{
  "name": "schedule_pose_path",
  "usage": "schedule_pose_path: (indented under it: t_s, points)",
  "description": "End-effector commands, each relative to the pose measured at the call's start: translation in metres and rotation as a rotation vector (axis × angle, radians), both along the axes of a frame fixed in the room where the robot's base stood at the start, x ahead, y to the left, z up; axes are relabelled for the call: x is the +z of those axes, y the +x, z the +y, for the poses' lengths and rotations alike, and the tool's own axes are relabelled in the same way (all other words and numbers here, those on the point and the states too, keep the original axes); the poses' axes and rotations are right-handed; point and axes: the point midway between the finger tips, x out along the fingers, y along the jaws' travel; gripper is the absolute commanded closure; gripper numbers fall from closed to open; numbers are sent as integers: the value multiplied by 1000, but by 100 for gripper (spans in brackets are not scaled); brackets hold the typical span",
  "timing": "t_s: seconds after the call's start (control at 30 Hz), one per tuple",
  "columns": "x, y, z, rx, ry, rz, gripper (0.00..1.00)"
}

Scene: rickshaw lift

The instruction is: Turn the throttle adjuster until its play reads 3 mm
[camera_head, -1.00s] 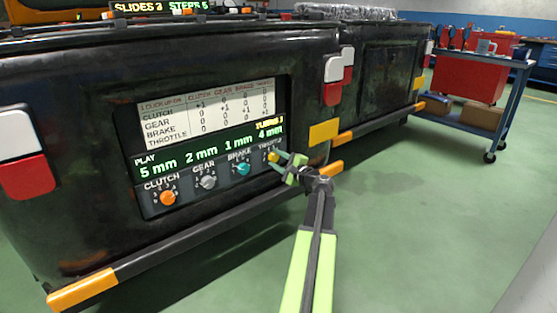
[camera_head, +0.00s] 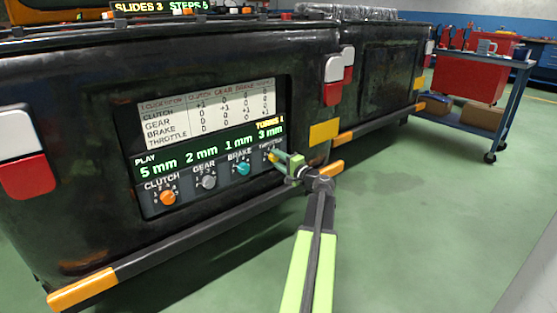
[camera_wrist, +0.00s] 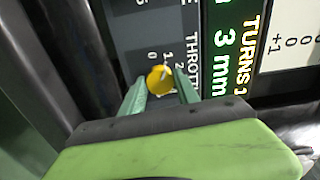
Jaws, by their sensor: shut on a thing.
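The throttle adjuster is a yellow knob (camera_head: 272,157) at the right end of the knob row on the vehicle's panel. In the wrist view the yellow knob (camera_wrist: 160,80) sits between the tips of my gripper (camera_wrist: 161,92), which is shut on it. In the head view my gripper (camera_head: 281,158) reaches the knob from the right. The play readout (camera_head: 270,133) above the throttle knob shows 3 mm, and it also reads 3 mm in the wrist view (camera_wrist: 226,62). A yellow-green TURNS line stands above it, with a 1 or similar mark.
The orange clutch knob (camera_head: 168,198), grey gear knob (camera_head: 208,182) and teal brake knob (camera_head: 243,169) sit to the left, reading 5, 2 and 1 mm. A black bumper (camera_head: 220,238) runs below the panel. A blue cart (camera_head: 470,120) stands at right; the green floor between is clear.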

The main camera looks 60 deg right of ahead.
Motion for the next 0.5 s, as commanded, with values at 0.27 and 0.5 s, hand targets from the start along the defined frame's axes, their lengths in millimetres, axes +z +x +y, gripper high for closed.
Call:
schedule_pose_path:
  t_s: [0.27,0.5]
  points:
    - [-1,-3,-1,-3,-1,2,100]
    - [-1,-2,-1,-2,0,2,41]
